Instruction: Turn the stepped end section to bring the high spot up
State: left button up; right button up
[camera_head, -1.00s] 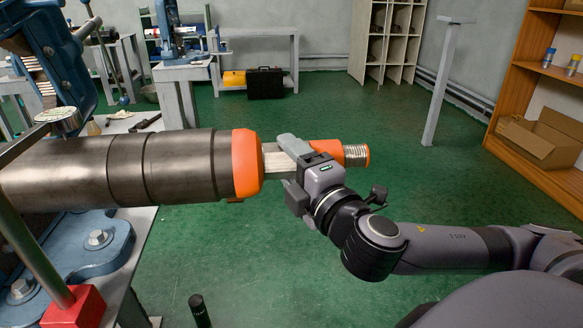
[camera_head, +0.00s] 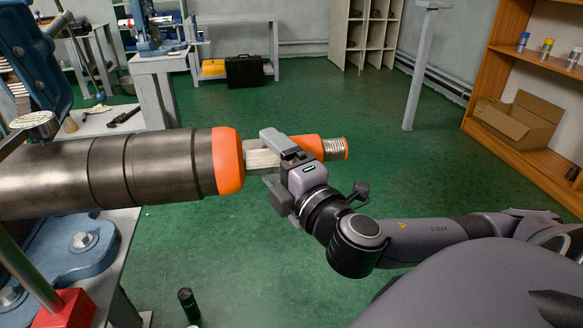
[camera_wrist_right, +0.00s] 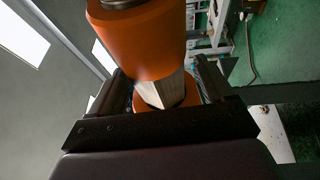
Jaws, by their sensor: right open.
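The stepped end section sticks out to the right from a thick grey pipe (camera_head: 110,170). It has an orange collar (camera_head: 228,160), a bare pale metal section (camera_head: 262,155), a smaller orange part (camera_head: 309,147) and a threaded tip (camera_head: 336,149). My right gripper (camera_head: 276,162) is at the pale section, one finger above and behind it, the other below in front. In the right wrist view the fingers (camera_wrist_right: 165,95) stand apart on both sides of the pale section, jaws open. Whether either finger touches it is unclear. My left gripper does not show.
A blue vise (camera_head: 80,245) carries the pipe at the left, with a dial gauge (camera_head: 35,122) above it. A red block (camera_head: 68,308) is at lower left. A wooden shelf (camera_head: 475,90) with a cardboard box (camera_head: 520,122) stands right.

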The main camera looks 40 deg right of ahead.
jog(key=shift+s+a+r+p, duration=0.2)
jog(key=shift+s+p, duration=0.4)
jog(key=shift+p, duration=0.4)
pick_arm(q)
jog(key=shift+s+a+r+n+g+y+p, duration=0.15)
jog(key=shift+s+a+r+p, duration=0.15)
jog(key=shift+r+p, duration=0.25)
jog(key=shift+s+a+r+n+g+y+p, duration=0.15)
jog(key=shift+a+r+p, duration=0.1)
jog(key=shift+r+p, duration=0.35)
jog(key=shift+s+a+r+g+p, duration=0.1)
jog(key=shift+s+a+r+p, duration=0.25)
jog(key=shift+p, duration=0.3)
pick_arm(e)
jog(key=shift+s+a+f, duration=0.15)
jog(key=shift+s+f, duration=0.05)
jog(key=shift+s, duration=1.05)
jog(key=shift+s+a+f, duration=0.1)
jog(key=shift+s+f, duration=0.1)
jog(key=shift+s, duration=1)
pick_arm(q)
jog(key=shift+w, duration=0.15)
